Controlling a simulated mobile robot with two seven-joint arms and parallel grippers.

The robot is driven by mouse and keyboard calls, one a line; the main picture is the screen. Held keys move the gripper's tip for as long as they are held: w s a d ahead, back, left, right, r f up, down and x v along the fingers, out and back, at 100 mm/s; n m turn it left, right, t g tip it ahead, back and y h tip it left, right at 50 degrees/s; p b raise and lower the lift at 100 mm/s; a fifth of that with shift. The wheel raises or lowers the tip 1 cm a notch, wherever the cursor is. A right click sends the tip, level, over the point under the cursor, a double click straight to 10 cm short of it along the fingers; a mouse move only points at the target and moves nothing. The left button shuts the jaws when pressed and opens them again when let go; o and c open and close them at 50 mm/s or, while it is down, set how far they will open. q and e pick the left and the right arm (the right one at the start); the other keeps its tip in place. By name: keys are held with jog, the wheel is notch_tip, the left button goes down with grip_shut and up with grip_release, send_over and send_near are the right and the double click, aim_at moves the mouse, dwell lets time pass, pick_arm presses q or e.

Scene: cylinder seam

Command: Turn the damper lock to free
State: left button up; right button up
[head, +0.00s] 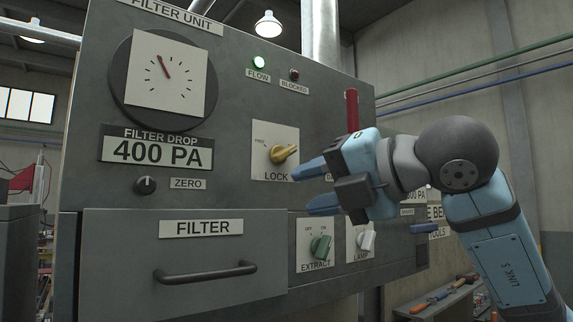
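The damper lock is a yellow knob (284,154) on a pale plate (275,135) marked LOCK, on the grey filter unit panel (230,100). Its pointer end is turned to the right, away from the small label at the plate's upper left, which seems to read FREE. My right gripper (308,188) is to the right of and below the knob, with its two blue fingers spread apart and nothing between them. The upper fingertip shows close to the plate's lower right corner; I cannot tell whether it touches. A red handle (351,110) stands behind my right gripper, partly hidden. My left gripper is not in view.
Below are a green EXTRACT knob (321,245) and a white LAMP knob (366,241). A filter drawer with a bar handle (206,271) is at lower left. A bench with tools (440,297) stands at lower right. The FLOW lamp (259,62) glows green.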

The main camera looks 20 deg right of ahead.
aim_at(288, 154)
jog(key=s+d+r+m+t+h, duration=0.3)
jog(key=d+r+t, duration=0.1)
jog(key=r, duration=0.2)
jog(key=p+x, duration=0.4)
jog(key=x, duration=0.8)
jog(key=shift+w, duration=0.45)
jog(key=shift+w+a+f, duration=0.1)
jog(key=shift+w+f, duration=0.05)
jog(key=shift+w, duration=0.35)
grip_shut()
